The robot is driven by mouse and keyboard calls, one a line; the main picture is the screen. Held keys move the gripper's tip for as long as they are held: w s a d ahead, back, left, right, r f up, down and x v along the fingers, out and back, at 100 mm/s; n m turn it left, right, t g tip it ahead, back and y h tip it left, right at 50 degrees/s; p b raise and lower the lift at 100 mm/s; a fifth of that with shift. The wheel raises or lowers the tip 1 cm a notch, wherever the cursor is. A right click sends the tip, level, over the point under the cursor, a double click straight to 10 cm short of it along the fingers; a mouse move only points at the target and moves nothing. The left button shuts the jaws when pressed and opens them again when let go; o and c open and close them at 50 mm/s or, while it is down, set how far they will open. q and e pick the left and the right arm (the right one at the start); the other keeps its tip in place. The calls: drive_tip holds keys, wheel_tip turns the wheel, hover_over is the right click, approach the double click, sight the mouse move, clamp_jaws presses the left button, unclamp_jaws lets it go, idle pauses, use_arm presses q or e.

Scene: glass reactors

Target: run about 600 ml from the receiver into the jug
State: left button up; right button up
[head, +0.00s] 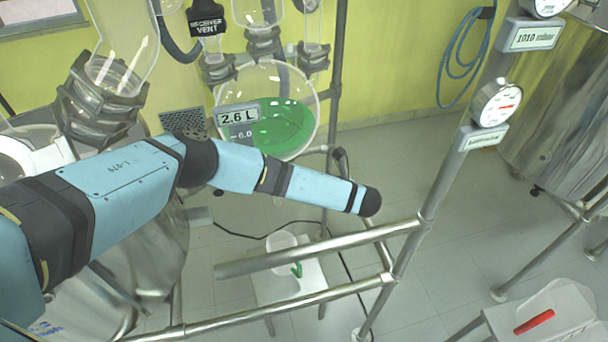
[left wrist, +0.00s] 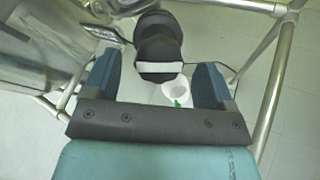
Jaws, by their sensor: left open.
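The receiver (head: 290,85) is a round glass vessel holding green liquid, with a display (head: 238,115) reading 2.6 L. My left arm hides its underside in the head view. The white jug (head: 283,242), with a green handle, stands on a small white stool (head: 270,290) below. In the left wrist view, my left gripper (left wrist: 157,60) is open. A dark rounded fitting with a pale band (left wrist: 158,69) shows between its fingers; I cannot tell whether it touches them. The jug (left wrist: 175,86) shows beyond the fitting. My right gripper is not in view.
Steel frame rails (head: 320,248) cross in front of the jug. A gauge (head: 496,104) sits on the upright post. A steel tank (head: 560,110) stands at the right. A red bar-like thing (head: 534,321) lies on a white surface at lower right.

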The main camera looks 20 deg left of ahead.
use_arm(q)
drive_tip(key=x, duration=0.5)
drive_tip(key=shift+p, duration=0.4)
drive_tip(key=shift+c, duration=0.2)
drive_tip(key=c, duration=0.9)
